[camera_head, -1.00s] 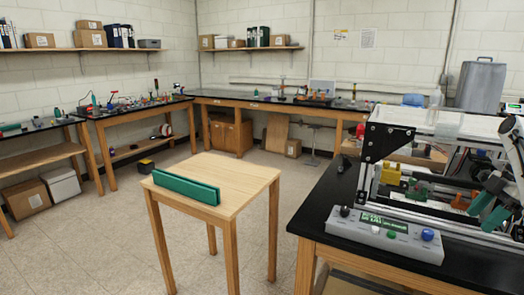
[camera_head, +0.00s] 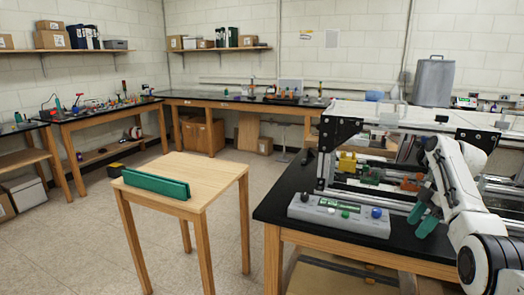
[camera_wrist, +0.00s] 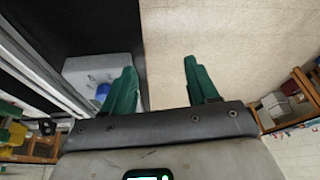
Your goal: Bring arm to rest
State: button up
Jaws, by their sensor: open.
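My gripper (camera_head: 421,218) shows at the right in the head view, with green fingers in front of the extrusion frame and clear of the bench top. In the wrist view my gripper (camera_wrist: 160,85) has its two green fingers spread apart, with nothing between them. My white arm runs down the right side of the head view.
The extrusion frame (camera_head: 405,120) stands on a black-topped bench (camera_head: 285,205). A grey control box (camera_head: 340,217) with buttons sits at the bench's front edge. A small wooden table (camera_head: 207,172) bears a green block (camera_head: 155,184). Floor lies open around it.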

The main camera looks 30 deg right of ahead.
jog(key=w+a+f+m, duration=0.2)
jog(key=w+a+f, duration=0.1)
jog(key=a+f, duration=0.95)
jog(key=s+a+f+m+h, duration=0.1)
jog(key=s+a+f, duration=0.25)
jog(key=a, duration=0.25)
jog(key=s+a+f+m+g, duration=0.1)
jog(key=s+a+f+m, duration=0.15)
jog(key=a+f, duration=0.3)
jog(key=s+a+f+m+h, duration=0.1)
jog(key=s+a+f, duration=0.3)
jog(key=a, duration=0.3)
jog(key=s+a+r+m+h, duration=0.1)
jog(key=s+a, duration=0.3)
jog(key=s, duration=0.5)
jog(key=s+a+m, duration=0.3)
jog(key=s+a, duration=0.2)
jog(key=s, duration=0.5)
jog(key=shift+s+r+h, duration=0.25)
jog(key=shift+r+h, duration=0.1)
jog(key=shift+h, duration=0.05)
